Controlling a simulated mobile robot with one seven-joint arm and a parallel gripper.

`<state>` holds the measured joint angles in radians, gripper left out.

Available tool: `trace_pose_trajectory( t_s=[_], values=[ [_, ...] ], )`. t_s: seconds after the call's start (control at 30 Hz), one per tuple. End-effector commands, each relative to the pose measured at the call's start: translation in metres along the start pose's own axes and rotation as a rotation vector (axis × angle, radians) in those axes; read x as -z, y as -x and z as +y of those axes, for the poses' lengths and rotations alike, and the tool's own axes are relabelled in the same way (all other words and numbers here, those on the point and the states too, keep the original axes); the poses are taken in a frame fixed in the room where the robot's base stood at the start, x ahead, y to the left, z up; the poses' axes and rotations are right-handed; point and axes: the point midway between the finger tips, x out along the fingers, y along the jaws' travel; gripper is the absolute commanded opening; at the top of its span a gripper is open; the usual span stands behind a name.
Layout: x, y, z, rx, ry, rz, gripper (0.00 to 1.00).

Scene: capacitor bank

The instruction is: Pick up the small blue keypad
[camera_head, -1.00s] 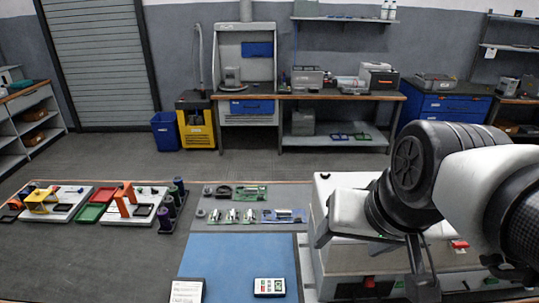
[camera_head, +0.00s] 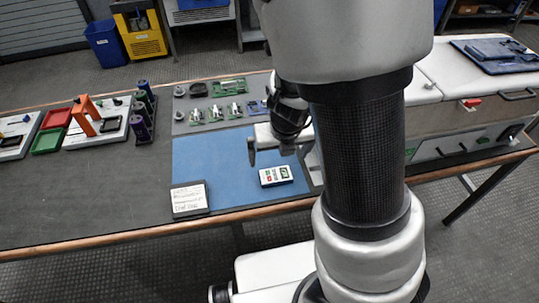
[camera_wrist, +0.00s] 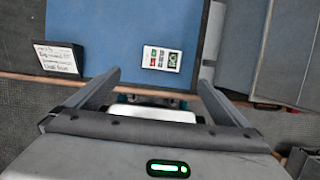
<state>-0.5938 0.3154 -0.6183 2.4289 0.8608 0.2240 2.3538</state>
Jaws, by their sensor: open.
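The small keypad (camera_head: 276,176) has a white face with small green and red marks and a dark blue edge. It lies flat on the blue mat (camera_head: 215,155) near the mat's front edge. In the wrist view the keypad (camera_wrist: 162,59) lies beyond my fingertips, between their lines. My gripper (camera_head: 270,150) is above the mat near the keypad, partly hidden behind my own arm. In the wrist view my gripper (camera_wrist: 159,80) has its two fingers spread wide with nothing between them.
A framed handwritten card (camera_head: 190,198) lies left of the keypad; the wrist view shows it too (camera_wrist: 58,58). Green circuit boards (camera_head: 228,88) lie behind the mat. A white machine (camera_head: 450,115) stands right of it. The table's wooden front edge (camera_head: 120,237) is close.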

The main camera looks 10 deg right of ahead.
Motion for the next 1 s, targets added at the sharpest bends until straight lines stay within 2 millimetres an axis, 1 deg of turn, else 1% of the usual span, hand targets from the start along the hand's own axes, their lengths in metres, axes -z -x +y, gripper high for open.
trace_pose_trajectory(
  t_s=[0.03,0.3,0.43,0.67,0.73,0.9,1.0],
  values=[
    [0.003,-0.022,-0.001,0.000,0.000,0.000,1.00],
    [0.003,-0.079,0.000,-0.002,0.004,0.002,1.00],
    [0.002,-0.096,0.000,-0.002,0.005,0.001,1.00],
    [0.001,-0.105,0.000,-0.003,0.006,0.001,1.00],
    [0.002,-0.112,-0.001,-0.003,0.006,0.001,1.00],
    [0.003,-0.139,-0.006,-0.003,0.005,0.001,1.00],
    [0.002,-0.152,-0.006,-0.003,0.007,0.001,1.00]
  ],
)
